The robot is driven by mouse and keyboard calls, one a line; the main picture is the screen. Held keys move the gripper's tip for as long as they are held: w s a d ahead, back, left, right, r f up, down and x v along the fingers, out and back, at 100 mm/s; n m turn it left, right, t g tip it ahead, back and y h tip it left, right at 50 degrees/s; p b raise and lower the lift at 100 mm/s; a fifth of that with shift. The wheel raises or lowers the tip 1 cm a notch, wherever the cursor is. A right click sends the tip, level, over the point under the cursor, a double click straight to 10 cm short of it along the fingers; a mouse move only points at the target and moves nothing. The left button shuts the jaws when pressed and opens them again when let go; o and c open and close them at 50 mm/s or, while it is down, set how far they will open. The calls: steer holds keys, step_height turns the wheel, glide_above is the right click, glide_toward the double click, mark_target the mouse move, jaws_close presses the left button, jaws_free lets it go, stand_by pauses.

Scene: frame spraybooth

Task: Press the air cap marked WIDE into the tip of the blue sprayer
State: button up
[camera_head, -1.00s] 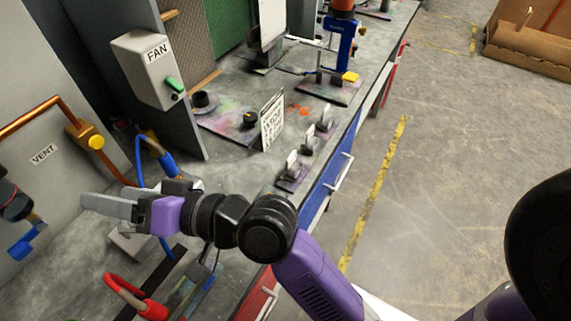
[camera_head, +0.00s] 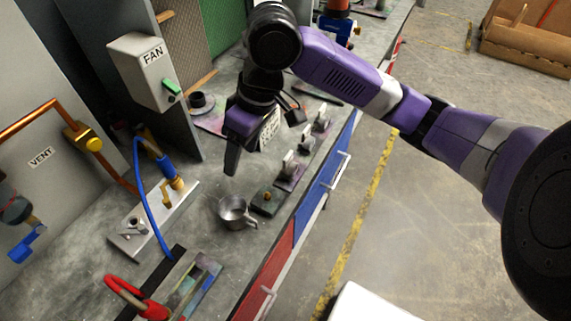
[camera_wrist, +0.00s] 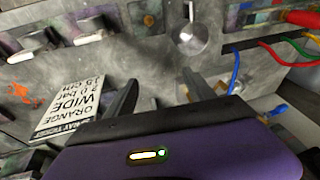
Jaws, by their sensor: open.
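My gripper (camera_head: 232,155) points down above the middle of the bench, its fingers apart with nothing between them in the wrist view (camera_wrist: 163,95). A blue sprayer (camera_head: 346,29) stands at the back, mostly hidden behind my arm. Small dark holders with pale upright tags stand along the bench's front edge, including a near one (camera_head: 289,165) and a farther one (camera_head: 321,121). Two of them show in the wrist view, one at far left (camera_wrist: 35,44) and one beside it (camera_wrist: 92,27). Their markings are unreadable, so I cannot tell which is WIDE.
A spray ticket (camera_wrist: 70,108) reads ORANGE, WIDE. A metal cup (camera_head: 236,213) and a dark block with a brass knob (camera_head: 267,201) stand on the bench. A blue hose (camera_head: 142,190) loops at left. The FAN box (camera_head: 146,70) juts from the panel.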

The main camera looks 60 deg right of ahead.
mark_target(288, 155)
steer(key=s+d+g, duration=0.1)
steer(key=s+d, duration=0.1)
steer(key=s+d+h, duration=0.1)
steer(key=s+d, duration=0.1)
steer(key=d, duration=0.1)
steer(key=s+d+g+h, duration=0.1)
steer(key=s+d, duration=0.1)
steer(key=shift+d+f+m+g, duration=0.3)
steer(key=shift+d+f+m, duration=0.05)
steer(key=shift+d+m, duration=0.05)
steer(key=shift+d+f, duration=0.1)
steer(key=shift+f, duration=3.6)
jaws_close()
